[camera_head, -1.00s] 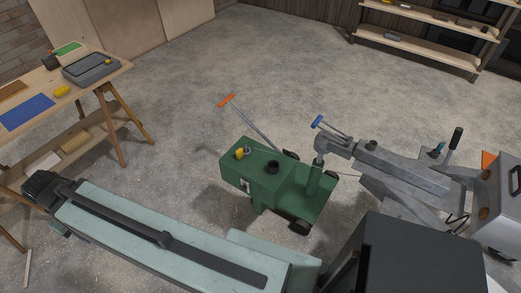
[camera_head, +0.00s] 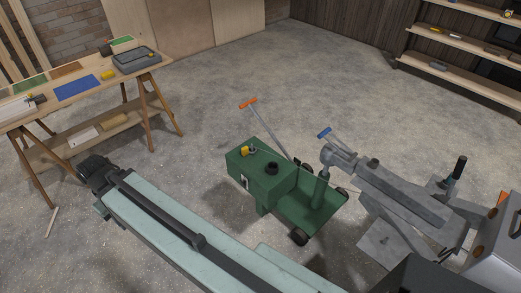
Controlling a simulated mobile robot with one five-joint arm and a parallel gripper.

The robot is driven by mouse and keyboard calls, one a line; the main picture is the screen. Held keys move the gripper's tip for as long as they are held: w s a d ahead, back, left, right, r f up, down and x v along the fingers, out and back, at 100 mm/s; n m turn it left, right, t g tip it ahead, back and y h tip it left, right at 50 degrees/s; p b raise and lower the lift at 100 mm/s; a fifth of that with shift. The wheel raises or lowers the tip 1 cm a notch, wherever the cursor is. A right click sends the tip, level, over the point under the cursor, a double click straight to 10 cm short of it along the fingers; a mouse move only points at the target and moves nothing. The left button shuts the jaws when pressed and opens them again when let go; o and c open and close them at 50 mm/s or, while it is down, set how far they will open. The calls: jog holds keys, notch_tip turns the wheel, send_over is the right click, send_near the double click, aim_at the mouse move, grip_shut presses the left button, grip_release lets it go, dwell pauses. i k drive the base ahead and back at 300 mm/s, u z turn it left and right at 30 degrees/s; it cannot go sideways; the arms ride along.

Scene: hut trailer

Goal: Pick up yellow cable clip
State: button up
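Small yellow things show in several places, and I cannot tell which is the yellow cable clip. A tiny yellow piece (camera_head: 151,55) is in or on the dark grey tray (camera_head: 137,67) at the back right of the wooden table (camera_head: 99,88). A larger yellow item (camera_head: 108,75) lies on the table left of the tray. Another yellow part (camera_head: 245,151) sits on top of the green machine. My pale green arm reaches up and left across the lower picture. Its dark end, my gripper (camera_head: 93,165), is in front of the table and well short of it; its fingers are not distinct.
A blue mat (camera_head: 76,87) lies on the table, which stands on trestle legs. The green wheeled machine (camera_head: 262,172) with an orange-handled lever and grey machinery (camera_head: 392,190) stand close on the right. Shelves (camera_head: 462,50) are at the back right. Open concrete floor (camera_head: 290,75) lies between.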

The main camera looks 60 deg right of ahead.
aim_at(245, 151)
jog(key=z, duration=5.7)
jog(key=k, duration=0.95)
jog(key=u, duration=5.75)
